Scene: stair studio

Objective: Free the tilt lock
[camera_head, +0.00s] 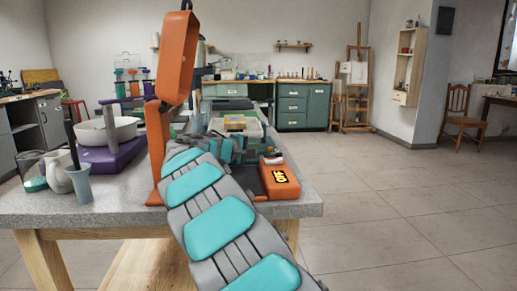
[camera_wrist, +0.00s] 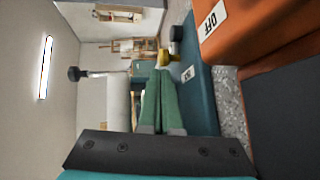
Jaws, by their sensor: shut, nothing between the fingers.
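An orange machine stands on the grey table: a tall upright part with a tilted orange head (camera_head: 177,57) and a low orange block marked OFF (camera_head: 279,178). The OFF label also shows on orange housing in the wrist view (camera_wrist: 212,22). A teal body (camera_wrist: 196,95) with a small pale label lies beside that housing. A yellow piece with a dark end (camera_wrist: 166,59) and a grey rod with a black knob (camera_wrist: 75,73) show beyond my fingers; I cannot tell which is the tilt lock. My gripper (camera_wrist: 158,78) is shut and empty, its green fingers beside the teal body.
A white bowl (camera_head: 107,131) on a purple base (camera_head: 105,157), a grey vase (camera_head: 79,183) and a clear jar stand at the table's left. The grey table top (camera_head: 300,200) is bare at its front right corner. Floor to the right is free.

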